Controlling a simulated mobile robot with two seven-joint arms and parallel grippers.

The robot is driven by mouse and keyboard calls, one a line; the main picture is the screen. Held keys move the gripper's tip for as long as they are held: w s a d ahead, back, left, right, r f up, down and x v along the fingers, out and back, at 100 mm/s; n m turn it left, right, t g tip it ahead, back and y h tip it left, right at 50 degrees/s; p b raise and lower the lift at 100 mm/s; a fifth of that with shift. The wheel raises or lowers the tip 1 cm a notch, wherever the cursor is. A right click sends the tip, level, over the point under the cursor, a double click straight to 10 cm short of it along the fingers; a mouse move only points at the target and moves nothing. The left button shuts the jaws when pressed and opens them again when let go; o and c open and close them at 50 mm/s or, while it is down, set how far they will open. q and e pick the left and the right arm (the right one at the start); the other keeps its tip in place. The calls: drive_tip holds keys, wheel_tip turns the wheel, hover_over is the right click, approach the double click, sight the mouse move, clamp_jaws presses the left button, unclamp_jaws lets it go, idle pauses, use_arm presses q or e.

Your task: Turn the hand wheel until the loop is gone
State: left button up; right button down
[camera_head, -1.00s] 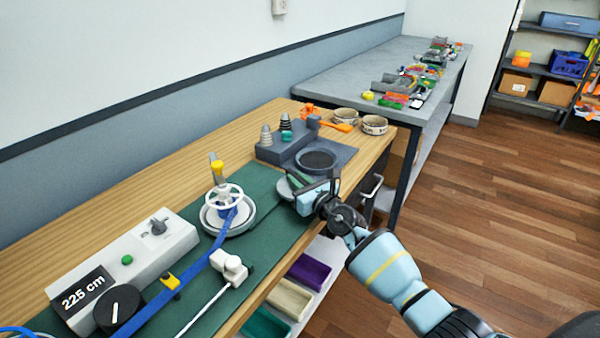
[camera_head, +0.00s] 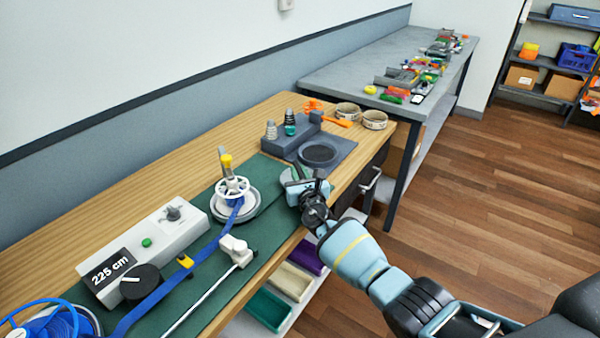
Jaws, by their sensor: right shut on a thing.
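The white hand wheel (camera_head: 233,186) with a yellow knob (camera_head: 227,161) stands on a round grey base on the green mat. My left gripper is not in view.
A white box with a display reading 225 cm (camera_head: 109,269) and a black knob (camera_head: 139,280) stands left. A white clamp with a rod (camera_head: 236,247) lies in front of the strap. A grey tray with a round dish (camera_head: 319,154) and tape rolls (camera_head: 375,120) stand behind my gripper.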

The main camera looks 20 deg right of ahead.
drive_tip(key=shift+r, duration=0.15)
drive_tip(key=c, duration=1.4)
unclamp_jaws()
